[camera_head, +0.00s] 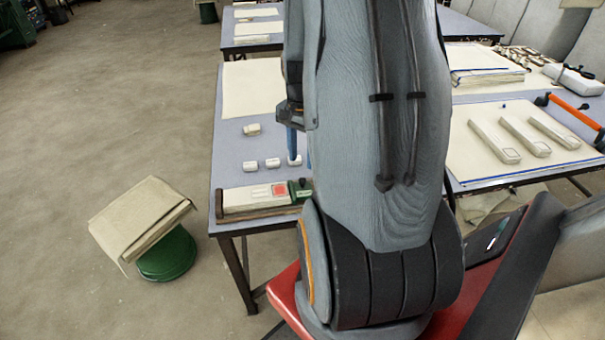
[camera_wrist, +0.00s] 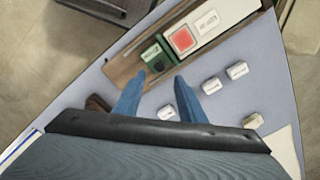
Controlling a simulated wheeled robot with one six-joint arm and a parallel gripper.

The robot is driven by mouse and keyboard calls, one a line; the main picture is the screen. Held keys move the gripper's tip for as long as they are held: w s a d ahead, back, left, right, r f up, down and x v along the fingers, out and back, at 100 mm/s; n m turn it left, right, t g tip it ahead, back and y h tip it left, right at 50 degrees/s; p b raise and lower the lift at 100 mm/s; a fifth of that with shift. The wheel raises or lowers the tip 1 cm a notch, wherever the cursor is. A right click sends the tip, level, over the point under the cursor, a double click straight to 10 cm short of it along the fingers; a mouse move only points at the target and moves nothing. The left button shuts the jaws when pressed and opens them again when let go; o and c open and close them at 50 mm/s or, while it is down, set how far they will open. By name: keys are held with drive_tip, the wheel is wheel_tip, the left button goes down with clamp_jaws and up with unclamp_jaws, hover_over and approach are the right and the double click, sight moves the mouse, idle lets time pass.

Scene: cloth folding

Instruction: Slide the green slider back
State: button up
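The green slider (camera_head: 299,190) sits at the right end of a wooden track (camera_head: 262,211) at the table's near edge, partly hidden by my arm in the head view. In the wrist view the green slider (camera_wrist: 153,55) carries a dark knob and lies beside a white block with a red square (camera_wrist: 183,40). My gripper (camera_wrist: 158,80) is open and empty, its two blue fingers apart, with the tips around the slider's near end in the picture. I cannot tell their height above it. In the head view only one blue finger of my gripper (camera_head: 293,145) shows clearly.
Several small white labelled blocks stand on the grey table close to the fingers, one of them (camera_wrist: 167,112) between them in the wrist view. A cream board (camera_head: 252,88) lies farther back. A green stool (camera_head: 167,255) with a cloth on top stands left on the floor.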

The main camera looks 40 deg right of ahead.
sight(302, 180)
drive_tip(key=shift+f+p, duration=0.65)
drive_tip(key=shift+f, duration=3.25)
clamp_jaws()
